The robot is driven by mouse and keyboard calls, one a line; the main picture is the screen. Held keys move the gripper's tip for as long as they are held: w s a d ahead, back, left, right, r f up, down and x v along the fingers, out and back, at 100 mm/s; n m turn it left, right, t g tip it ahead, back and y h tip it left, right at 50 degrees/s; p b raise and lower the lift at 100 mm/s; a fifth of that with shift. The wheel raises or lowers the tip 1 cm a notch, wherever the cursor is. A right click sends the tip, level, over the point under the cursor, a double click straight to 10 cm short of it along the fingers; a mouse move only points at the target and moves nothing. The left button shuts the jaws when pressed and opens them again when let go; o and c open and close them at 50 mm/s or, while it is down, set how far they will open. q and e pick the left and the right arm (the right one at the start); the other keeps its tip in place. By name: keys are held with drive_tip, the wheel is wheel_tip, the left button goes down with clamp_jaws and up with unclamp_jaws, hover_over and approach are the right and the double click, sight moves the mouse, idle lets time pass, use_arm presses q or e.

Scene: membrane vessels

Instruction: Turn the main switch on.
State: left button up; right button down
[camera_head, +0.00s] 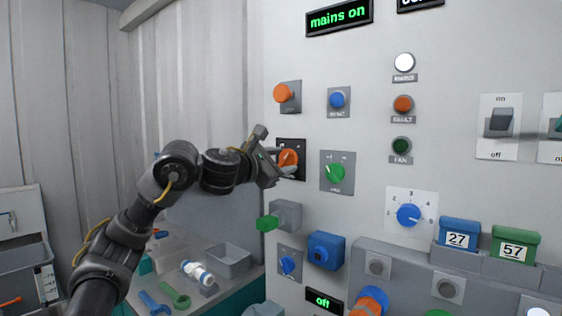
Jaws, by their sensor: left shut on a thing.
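The main switch (290,156) is an orange rotary knob on a black plate on the light panel, left of the green knob. My left gripper (285,165) reaches it from the left and is shut on the knob, with its fingers hiding part of the knob and plate. The display (339,17) at the top of the panel reads "mains on" in green letters. My right gripper is not in view.
Close around are an orange button (284,92), a blue button (337,99), a green knob (336,173) and a green-handled lever (268,223). A lower display (323,301) reads "off". A bench (216,290) with tools and a grey tray (230,262) stands below left.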

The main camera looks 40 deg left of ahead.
use_arm(q)
drive_tip(key=o, duration=1)
drive_tip(key=s+b, duration=0.1)
drive_tip(key=s, duration=1)
drive_tip(key=shift+w+d, duration=0.1)
